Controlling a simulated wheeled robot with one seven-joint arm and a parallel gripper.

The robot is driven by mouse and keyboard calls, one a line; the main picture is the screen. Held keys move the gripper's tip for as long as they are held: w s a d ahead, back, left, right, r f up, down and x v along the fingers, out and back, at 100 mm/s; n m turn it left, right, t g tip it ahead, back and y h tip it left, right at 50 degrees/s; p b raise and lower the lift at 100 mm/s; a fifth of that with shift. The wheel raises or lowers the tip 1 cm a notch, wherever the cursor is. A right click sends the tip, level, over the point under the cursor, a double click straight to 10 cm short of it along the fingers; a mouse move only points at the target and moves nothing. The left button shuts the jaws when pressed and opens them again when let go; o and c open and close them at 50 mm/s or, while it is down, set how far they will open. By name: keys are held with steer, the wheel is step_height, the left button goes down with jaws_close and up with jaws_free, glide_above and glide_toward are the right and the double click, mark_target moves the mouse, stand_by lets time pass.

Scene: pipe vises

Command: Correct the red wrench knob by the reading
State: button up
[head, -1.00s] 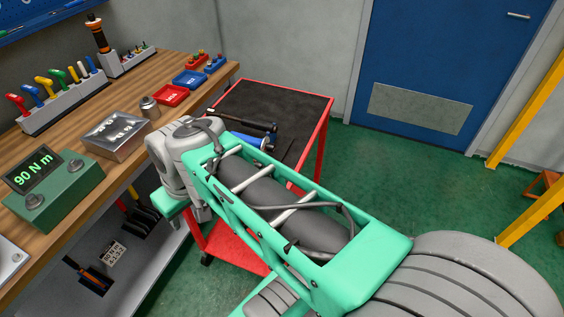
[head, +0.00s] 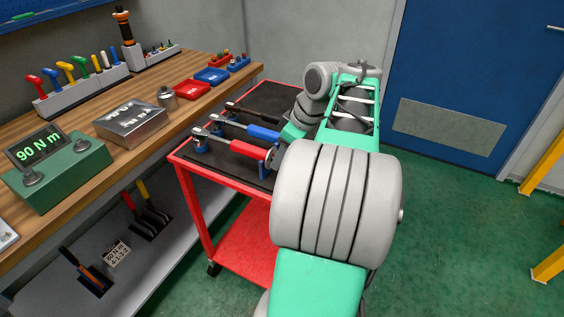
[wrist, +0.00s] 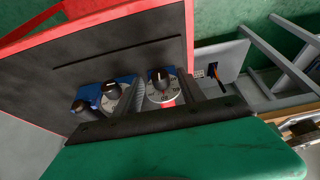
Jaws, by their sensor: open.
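The red wrench (head: 240,148) lies on the cart's dark top, nearest me of three torque wrenches. Its black knob (wrist: 160,80) sits on a white dial in the wrist view, with a bit of red handle below it. My gripper (wrist: 163,86) is open, one dark finger on each side of that dial in the picture. I cannot tell whether either touches. The green tester (head: 60,170) on the bench shows 90 N m on its display (head: 38,146).
The blue wrench (head: 262,133) and the black wrench (head: 250,112) lie beside the red one. Their knobs are close to my gripper's left in the wrist view. The red cart (head: 205,215) stands against the wooden bench (head: 150,140). Green floor is free to the right.

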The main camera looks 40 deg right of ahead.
steer(key=shift+w+a+f, duration=0.1)
steer(key=shift+w+f, duration=0.1)
steer(key=shift+f, duration=0.3)
jaws_close()
